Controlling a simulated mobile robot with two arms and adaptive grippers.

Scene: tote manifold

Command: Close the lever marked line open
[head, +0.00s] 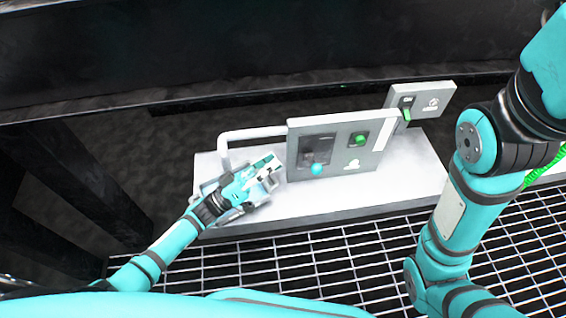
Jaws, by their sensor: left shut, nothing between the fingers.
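A grey upright control panel (335,170) stands on a white ledge. On its left side is a dark recessed plate (316,147) with a small lever ending in a cyan ball knob (317,169), low on the plate. The writing is too small to read, so I cannot confirm which control is marked line open. My left gripper (272,165) is shut and empty, just left of the panel and apart from the cyan knob. My right arm crosses the right side of the picture; its gripper is out of view.
A green round control (360,139) sits on the same panel. A second grey panel (432,101) with a green handle (407,115) stands behind to the right. A white pipe (250,133) bends down beside the left gripper. Metal grating (330,255) lies in front of the white ledge (410,185).

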